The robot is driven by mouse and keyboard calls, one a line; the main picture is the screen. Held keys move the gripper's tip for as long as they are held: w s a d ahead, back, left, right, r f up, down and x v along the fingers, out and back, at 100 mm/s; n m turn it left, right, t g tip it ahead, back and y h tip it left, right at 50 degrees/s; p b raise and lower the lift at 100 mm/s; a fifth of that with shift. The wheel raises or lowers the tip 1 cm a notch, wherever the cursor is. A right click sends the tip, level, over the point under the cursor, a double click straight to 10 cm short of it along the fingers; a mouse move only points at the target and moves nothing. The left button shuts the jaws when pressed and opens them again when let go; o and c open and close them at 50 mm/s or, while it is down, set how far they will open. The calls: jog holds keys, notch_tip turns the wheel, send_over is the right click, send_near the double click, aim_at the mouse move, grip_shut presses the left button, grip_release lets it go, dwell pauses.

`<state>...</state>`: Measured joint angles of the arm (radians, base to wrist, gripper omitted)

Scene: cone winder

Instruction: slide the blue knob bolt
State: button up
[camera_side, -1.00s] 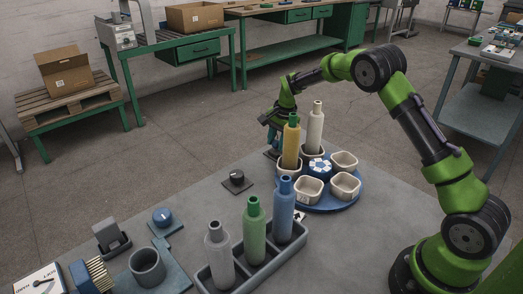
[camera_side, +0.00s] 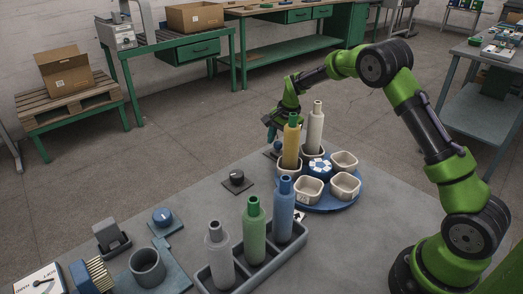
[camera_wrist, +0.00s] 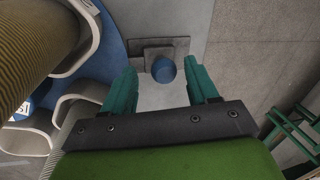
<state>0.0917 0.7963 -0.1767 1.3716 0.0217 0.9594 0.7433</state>
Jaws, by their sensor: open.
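A round blue knob (camera_wrist: 164,69) sits on a small grey bolt mount (camera_wrist: 160,50) at the table's edge in the wrist view. My gripper (camera_wrist: 161,75) is open and empty, with its green fingers on either side of the knob in the picture and no visible contact. In the side view, my gripper (camera_side: 269,127) hangs above the far table edge, behind the yellow cone. The blue knob (camera_side: 278,146) shows just below it, and its mount is mostly hidden.
The blue turntable (camera_side: 335,207) with white cups and yellow and cream bobbins stands close beside my gripper. A black knob (camera_side: 237,178), a blue dial (camera_side: 162,216) and a grey rack (camera_side: 262,264) of bobbins stand nearer. The table left of the turntable is partly clear.

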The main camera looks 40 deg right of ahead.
jog(key=s+r, duration=0.3)
jog(key=r, duration=1.3)
jog(key=shift+d, duration=0.35)
jog(key=shift+r, duration=0.15)
jog(key=s+a+r+n+t+y, duration=0.1)
jog(key=s+a+r+n, duration=0.25)
jog(key=s, duration=0.25)
jog(key=s+a+r+n+t, duration=0.2)
jog(key=s+a+r, duration=0.2)
jog(key=s, duration=0.3)
jog(key=s+a+f+n+t, duration=0.1)
jog(key=s+a+n, duration=0.2)
jog(key=s, duration=0.4)
jog(key=s+a+f+n+t, duration=0.1)
jog(key=s+a+f+n, duration=0.1)
jog(key=s, duration=0.5)
jog(key=shift+s+a+f+n+y, duration=0.2)
jog(key=shift+a+n+y, duration=0.1)
jog(key=shift+a+n, duration=0.3)
jog(key=shift+r, duration=0.1)
